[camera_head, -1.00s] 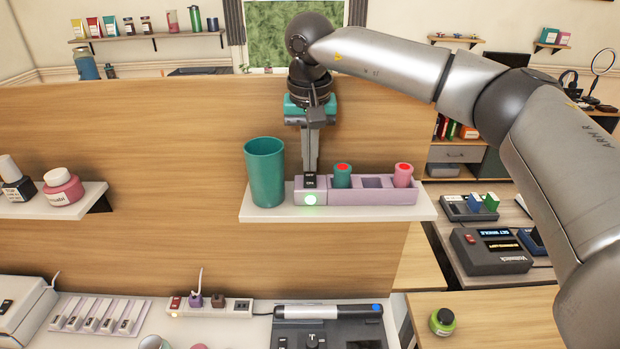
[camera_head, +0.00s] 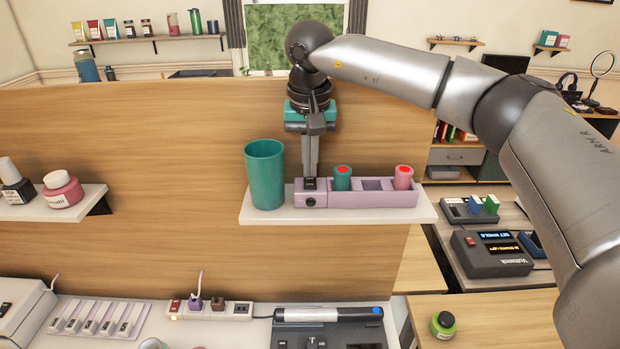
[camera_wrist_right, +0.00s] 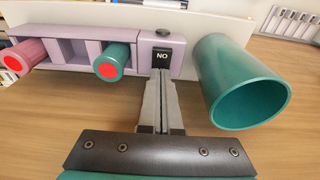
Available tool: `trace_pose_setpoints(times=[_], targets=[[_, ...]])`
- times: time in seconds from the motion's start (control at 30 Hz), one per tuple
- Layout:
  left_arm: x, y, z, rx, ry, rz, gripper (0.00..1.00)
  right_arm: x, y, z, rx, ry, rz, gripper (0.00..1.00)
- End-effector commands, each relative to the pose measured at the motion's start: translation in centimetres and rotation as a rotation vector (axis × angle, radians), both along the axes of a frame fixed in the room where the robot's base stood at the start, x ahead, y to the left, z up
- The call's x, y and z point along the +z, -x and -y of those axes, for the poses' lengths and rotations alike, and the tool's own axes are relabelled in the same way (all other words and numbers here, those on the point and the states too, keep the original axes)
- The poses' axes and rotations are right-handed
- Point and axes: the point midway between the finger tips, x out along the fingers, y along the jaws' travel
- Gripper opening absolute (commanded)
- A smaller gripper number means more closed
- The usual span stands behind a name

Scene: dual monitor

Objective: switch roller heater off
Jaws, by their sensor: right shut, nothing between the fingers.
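The roller heater (camera_head: 345,202) is a long lilac box on the white wall shelf. My left gripper is not in view.
A tall teal cup (camera_head: 265,174) stands close beside the switch end. The shelf (camera_head: 428,212) is narrow, on a wooden panel. Below, a power strip (camera_head: 236,309) and a black device (camera_head: 330,334) sit on the white desk.

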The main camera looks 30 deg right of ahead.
Motion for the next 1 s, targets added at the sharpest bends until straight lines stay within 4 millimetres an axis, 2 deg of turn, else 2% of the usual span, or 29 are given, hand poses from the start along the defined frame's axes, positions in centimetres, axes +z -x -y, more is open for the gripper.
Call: trace_pose_setpoints(times=[0.1,0.7,1.0], targets=[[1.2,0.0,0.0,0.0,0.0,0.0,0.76,1.3,0.0,0.0,0.0,0.0,0.001,0.0],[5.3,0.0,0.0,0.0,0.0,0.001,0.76,6.2,-0.1,0.0,0.0,-0.001,0.003,0.0],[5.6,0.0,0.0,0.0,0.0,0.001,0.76,6.6,-0.1,0.0,0.0,0.0,0.002,0.0]])
